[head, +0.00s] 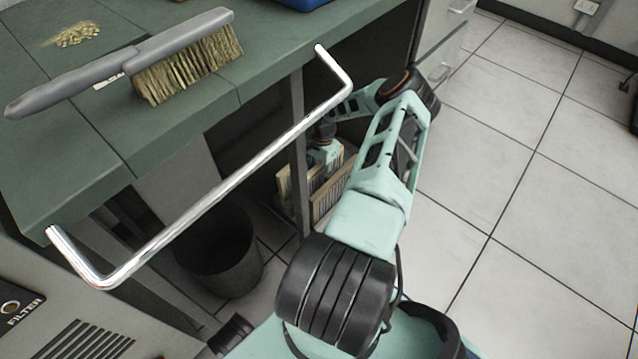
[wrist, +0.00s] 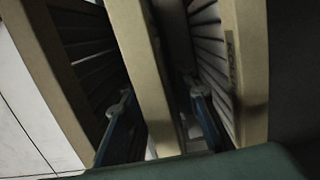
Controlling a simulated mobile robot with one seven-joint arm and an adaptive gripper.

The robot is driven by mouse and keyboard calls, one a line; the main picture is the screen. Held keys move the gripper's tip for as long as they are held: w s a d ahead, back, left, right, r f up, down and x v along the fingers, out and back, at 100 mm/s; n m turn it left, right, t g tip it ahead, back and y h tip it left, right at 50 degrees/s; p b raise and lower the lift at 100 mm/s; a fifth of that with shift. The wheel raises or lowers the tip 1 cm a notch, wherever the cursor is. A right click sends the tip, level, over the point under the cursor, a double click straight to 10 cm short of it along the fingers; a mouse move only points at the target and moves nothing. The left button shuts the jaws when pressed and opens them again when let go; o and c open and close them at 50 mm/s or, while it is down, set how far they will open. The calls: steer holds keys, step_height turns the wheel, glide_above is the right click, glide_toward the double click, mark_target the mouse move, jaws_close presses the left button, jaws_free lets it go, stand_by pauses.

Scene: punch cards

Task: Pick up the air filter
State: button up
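Air filters with beige frames and dark pleats stand upright under the bench in the head view, one at left (head: 297,191) and one at right (head: 328,198). In the wrist view a beige filter edge (wrist: 146,75) runs through the middle, with other frames to its left (wrist: 48,75) and right (wrist: 254,75). My gripper (wrist: 157,94) is open, one finger on each side of the middle edge. I cannot tell whether either finger touches it.
A green workbench (head: 70,185) carries a grey brush (head: 185,60) and a small pile of yellowish bits (head: 75,34). A metal bar (head: 215,195) crosses in front of the bench. A dark bin (head: 218,255) stands below. Tiled floor (head: 540,210) is clear at right.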

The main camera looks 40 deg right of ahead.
mark_target(317, 167)
jaws_close()
steer(key=shift+r, duration=0.1)
step_height(317, 167, up, 10)
steer(key=p, duration=0.4)
